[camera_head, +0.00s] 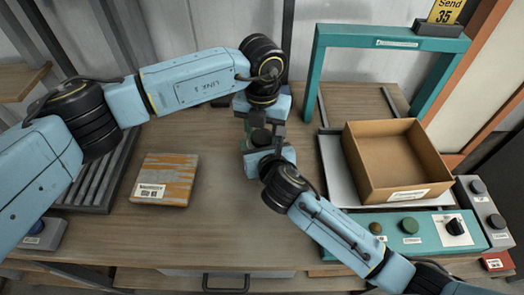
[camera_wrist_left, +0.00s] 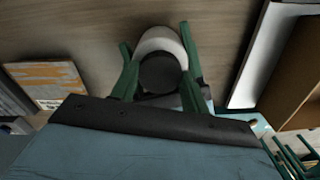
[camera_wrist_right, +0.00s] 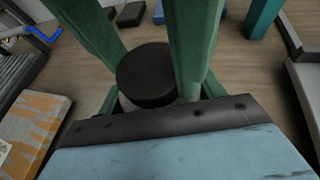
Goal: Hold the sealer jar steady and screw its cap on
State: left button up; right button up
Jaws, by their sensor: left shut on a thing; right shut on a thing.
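The sealer jar (camera_wrist_left: 158,38) is pale and stands between the green fingers of my left gripper (camera_wrist_left: 155,38), shut on its body. Its round black cap (camera_wrist_right: 147,73) is at the jar's top; I cannot tell how tightly it sits. My right gripper (camera_wrist_right: 148,62) is shut on the cap, with a finger on each side. In the head view the dark cap (camera_head: 260,139) shows between my left gripper (camera_head: 263,118) behind and my right gripper (camera_head: 262,150) in front. The jar's body is mostly hidden there.
An orange-striped block (camera_head: 165,179) lies left, beside a dark ribbed rack (camera_head: 100,175). The wood between is clear.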

pick_arm(q)
jog(key=o, duration=1.1)
jog(key=shift+r, duration=0.1)
jog(key=shift+r, duration=2.25)
jog(key=shift+c, duration=0.3)
jog(key=shift+r+n, duration=1.6)
jog(key=shift+r, duration=0.1)
jog(key=shift+c, duration=0.2)
